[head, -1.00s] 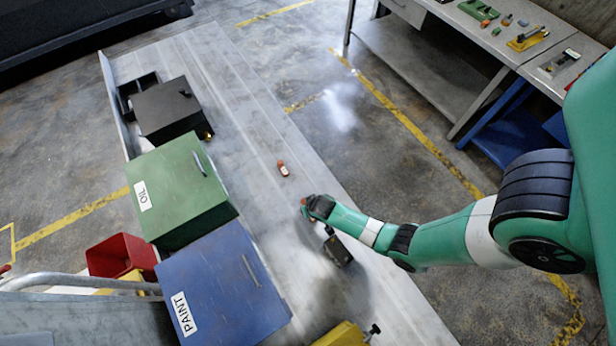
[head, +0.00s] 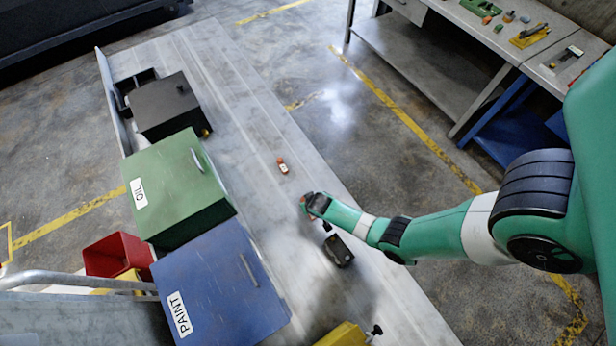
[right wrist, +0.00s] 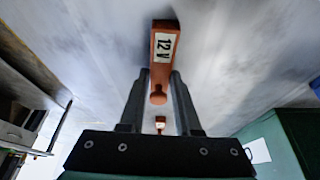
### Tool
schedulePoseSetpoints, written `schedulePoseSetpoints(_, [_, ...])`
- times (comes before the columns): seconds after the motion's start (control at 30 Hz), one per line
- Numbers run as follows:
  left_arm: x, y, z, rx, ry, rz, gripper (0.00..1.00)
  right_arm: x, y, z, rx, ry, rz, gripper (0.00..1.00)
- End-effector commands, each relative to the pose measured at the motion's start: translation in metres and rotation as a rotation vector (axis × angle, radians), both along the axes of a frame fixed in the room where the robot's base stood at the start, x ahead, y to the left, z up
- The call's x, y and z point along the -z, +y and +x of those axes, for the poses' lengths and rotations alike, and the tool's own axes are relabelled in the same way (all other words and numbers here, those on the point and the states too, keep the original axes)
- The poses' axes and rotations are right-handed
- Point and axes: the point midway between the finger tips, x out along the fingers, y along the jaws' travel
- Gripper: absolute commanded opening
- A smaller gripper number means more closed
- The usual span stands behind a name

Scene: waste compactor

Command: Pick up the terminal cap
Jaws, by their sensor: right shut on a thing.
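In the right wrist view, an orange-red cap with a white "12 V" label (right wrist: 164,52) and a rounded knob sits at the fingertips of my right gripper (right wrist: 160,82), which is shut on it. In the head view my right gripper (head: 308,205) is over the grey metal surface, with a bit of red at its tip. A second small orange piece with a pale label (head: 282,165) lies on the surface beyond the gripper. A black block (head: 338,250) lies just in front of the gripper. My left gripper is out of view.
Black (head: 168,105), green OIL (head: 178,180) and blue PAINT (head: 222,280) bins line the left of the metal surface (head: 235,90). A yellow object (head: 343,335) is at the front. A workbench with tools (head: 490,40) stands at upper right. The far surface is clear.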

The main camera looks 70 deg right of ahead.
Motion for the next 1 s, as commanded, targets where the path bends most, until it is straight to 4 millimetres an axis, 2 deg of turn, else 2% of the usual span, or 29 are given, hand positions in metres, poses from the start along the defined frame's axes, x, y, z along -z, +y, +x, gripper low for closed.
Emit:
schedulePoseSetpoints(0.33, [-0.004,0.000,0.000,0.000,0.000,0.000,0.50,-0.007,0.000,0.000,0.000,-0.001,-0.001,0.00])
schedulePoseSetpoints(0.47, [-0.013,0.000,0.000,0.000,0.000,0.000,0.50,-0.024,-0.001,0.001,0.000,-0.003,-0.002,0.00])
schedulePoseSetpoints(0.53, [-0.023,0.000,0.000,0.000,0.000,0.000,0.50,-0.041,-0.001,-0.002,0.001,-0.001,0.000,0.00])
schedulePoseSetpoints(0.7, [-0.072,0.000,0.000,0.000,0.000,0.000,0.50,-0.094,-0.015,-0.040,0.009,0.001,0.002,0.00])
schedulePoseSetpoints(0.77, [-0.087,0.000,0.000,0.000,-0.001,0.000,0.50,-0.110,-0.020,-0.053,0.008,0.002,0.001,0.00])
schedulePoseSetpoints(0.8, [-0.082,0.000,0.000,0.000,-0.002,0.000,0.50,-0.105,-0.025,-0.067,0.013,0.002,0.002,0.00])
schedulePoseSetpoints(0.9, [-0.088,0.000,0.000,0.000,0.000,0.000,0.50,-0.116,-0.036,-0.094,0.014,0.001,0.002,0.00])
schedulePoseSetpoints(1.0, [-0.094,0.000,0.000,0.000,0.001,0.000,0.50,-0.124,-0.043,-0.112,0.012,0.000,0.001,0.00])
